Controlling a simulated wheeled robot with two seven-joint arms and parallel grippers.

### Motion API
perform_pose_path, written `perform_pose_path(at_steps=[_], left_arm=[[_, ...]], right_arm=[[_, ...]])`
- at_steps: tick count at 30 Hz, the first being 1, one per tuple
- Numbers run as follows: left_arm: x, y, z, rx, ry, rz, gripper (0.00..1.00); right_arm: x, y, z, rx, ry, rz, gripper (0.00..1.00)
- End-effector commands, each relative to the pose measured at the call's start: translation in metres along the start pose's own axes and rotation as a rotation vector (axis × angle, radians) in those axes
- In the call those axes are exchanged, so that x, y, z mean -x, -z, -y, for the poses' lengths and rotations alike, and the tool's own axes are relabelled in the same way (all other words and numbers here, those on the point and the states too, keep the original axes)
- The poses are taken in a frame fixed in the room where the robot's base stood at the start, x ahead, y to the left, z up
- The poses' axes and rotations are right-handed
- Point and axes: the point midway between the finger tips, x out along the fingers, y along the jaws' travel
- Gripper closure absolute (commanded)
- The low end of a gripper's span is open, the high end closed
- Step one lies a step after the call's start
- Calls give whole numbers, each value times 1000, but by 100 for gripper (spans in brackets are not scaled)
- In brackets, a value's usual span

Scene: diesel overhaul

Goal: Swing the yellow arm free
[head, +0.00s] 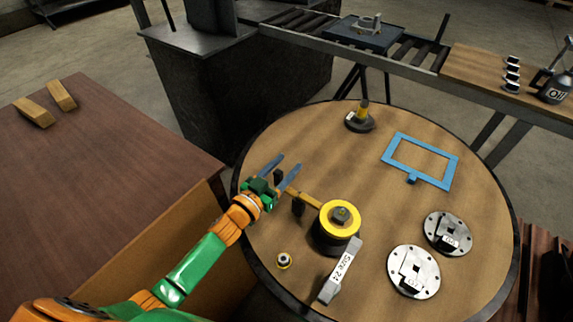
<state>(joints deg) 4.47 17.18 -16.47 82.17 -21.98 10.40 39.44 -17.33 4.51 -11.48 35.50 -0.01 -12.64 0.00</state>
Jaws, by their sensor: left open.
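The yellow arm (305,197) reaches left from a yellow disc (340,218) on a black round base on the round table. A dark upright block (298,209) stands against the near side of the arm. My left gripper (290,162) is open at the arm's outer end, its two blue fingers pointing to the back right. A small dark piece (278,175) shows between the fingers; I cannot tell whether they touch it or the arm. My right gripper is out of view.
Two metal discs (448,233) lie at right on the round table (300,135), with a blue frame (452,172) behind.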

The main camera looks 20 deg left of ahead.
Motion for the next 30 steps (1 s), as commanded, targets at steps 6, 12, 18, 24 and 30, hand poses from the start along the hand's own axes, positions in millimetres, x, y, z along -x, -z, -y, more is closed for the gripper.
perform_pose_path(at_steps=[6, 12, 18, 24, 30], left_arm=[[-4, 0, 0, 0, 0, 1, 45], [-4, 0, 0, 0, 0, 1, 77], [-4, 0, 0, 0, 0, 1, 100], [-4, 0, 0, 0, 0, 2, 100], [-4, 0, 0, 0, 0, 2, 100]], right_arm=[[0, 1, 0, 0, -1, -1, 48], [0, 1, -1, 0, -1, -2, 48], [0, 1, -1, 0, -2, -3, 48], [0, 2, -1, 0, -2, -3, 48], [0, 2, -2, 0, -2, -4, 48]])
